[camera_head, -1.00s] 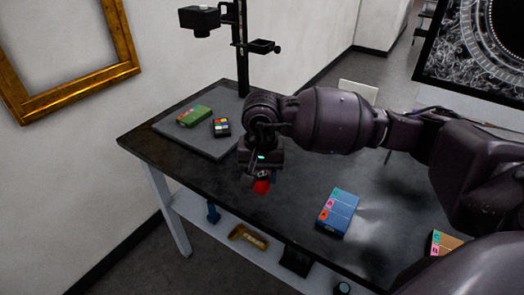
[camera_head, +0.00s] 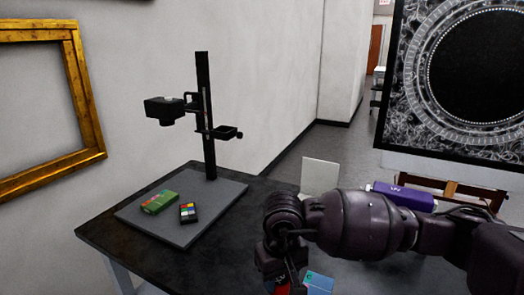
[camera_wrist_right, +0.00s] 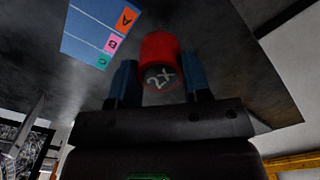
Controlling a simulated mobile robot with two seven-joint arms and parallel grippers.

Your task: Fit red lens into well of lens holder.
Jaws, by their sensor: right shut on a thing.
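The red lens (camera_head: 282,289) is between the fingers of my right gripper (camera_head: 279,283), at the bottom edge of the head view. In the right wrist view the lens (camera_wrist_right: 158,48) shows red sides and a dark end marked "2X", with a blue finger on each side. The right gripper (camera_wrist_right: 159,85) is shut on it. The black bracket on the stand's column (camera_head: 222,132) looks like the lens holder; its well cannot be made out. It is up and to the left of the gripper, well apart from it. My left gripper is not in view.
A black camera (camera_head: 172,109) is on the stand's column (camera_head: 205,90), above the bracket. A white panel (camera_head: 320,176) stands behind.

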